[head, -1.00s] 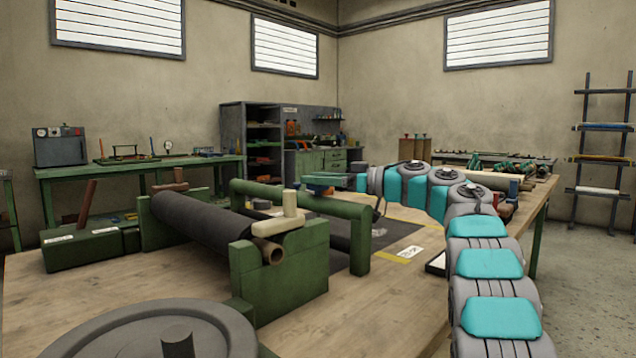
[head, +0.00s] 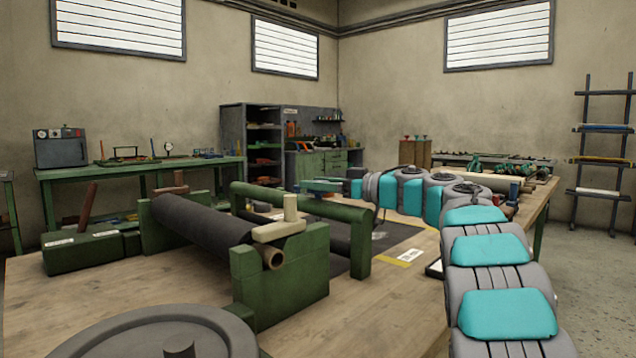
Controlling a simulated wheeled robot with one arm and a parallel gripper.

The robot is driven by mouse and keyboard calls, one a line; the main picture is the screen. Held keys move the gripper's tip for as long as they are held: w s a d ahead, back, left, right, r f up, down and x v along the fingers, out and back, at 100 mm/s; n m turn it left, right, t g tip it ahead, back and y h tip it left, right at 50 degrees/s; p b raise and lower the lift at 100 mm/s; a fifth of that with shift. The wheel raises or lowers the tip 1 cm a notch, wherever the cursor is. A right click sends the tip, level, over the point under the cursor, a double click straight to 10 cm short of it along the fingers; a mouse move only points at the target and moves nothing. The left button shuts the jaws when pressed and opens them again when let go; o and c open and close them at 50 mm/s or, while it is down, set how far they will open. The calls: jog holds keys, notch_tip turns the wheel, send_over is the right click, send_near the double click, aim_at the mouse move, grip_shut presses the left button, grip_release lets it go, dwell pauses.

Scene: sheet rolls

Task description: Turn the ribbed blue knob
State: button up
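A small blue part (head: 514,191) shows just past my arm, at the right part of the bench. It may be the knob, but it is too small and too hidden by my arm for ribs to be made out. My gripper (head: 322,186) is at the left end of my arm, above the far side of the green frame and well left of the blue part. It is seen from the side and small, so its fingers cannot be told apart.
A dark roll (head: 203,230) lies in a green stand (head: 285,285) on the wooden bench (head: 385,310). A green bar (head: 300,203) stands behind it. A large grey wheel (head: 150,340) is at the near left. The front middle of the bench is bare.

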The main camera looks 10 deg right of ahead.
jog(key=o, duration=0.4)
jog(key=shift+v, duration=3.95)
